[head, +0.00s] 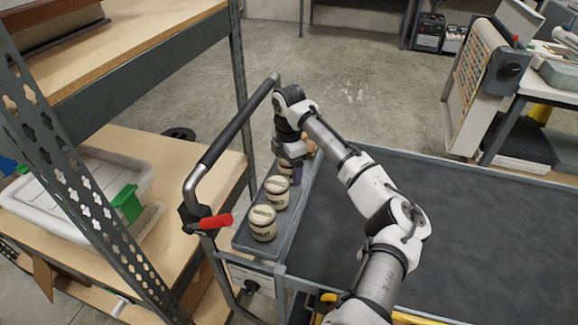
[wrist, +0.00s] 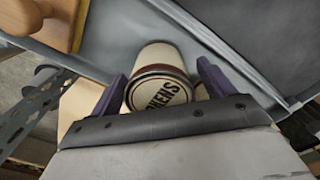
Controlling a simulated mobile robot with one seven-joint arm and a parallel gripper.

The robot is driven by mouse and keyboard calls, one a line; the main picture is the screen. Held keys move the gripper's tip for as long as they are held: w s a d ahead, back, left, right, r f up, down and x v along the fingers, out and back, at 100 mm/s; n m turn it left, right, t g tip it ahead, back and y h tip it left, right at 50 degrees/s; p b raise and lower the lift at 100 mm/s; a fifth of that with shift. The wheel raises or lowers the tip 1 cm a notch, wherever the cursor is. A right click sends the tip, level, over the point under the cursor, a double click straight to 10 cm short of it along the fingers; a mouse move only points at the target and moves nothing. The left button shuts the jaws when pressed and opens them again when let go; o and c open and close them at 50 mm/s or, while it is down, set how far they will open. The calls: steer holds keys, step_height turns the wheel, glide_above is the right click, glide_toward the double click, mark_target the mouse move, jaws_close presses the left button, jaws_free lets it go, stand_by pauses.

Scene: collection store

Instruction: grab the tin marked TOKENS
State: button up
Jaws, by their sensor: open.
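The tin marked TOKENS (wrist: 160,75) is cream with a dark red band and a round lid. In the head view my gripper (head: 295,172) is low over the far part of the cart's narrow side tray. A similar cream tin (head: 285,167) is right beside its fingers there; I cannot read its label.
Two more cream tins, a near one (head: 263,222) and a middle one (head: 276,192), stand in the narrow tray (head: 245,240). A wooden item (wrist: 40,22) lies beyond the gripper. The cart handle (head: 235,130) and shelving (head: 130,60) are at left. The dark cart bed (head: 460,230) is clear.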

steer(key=shift+c, duration=0.3)
steer(key=c, duration=1.2)
steer(key=shift+r, duration=0.15)
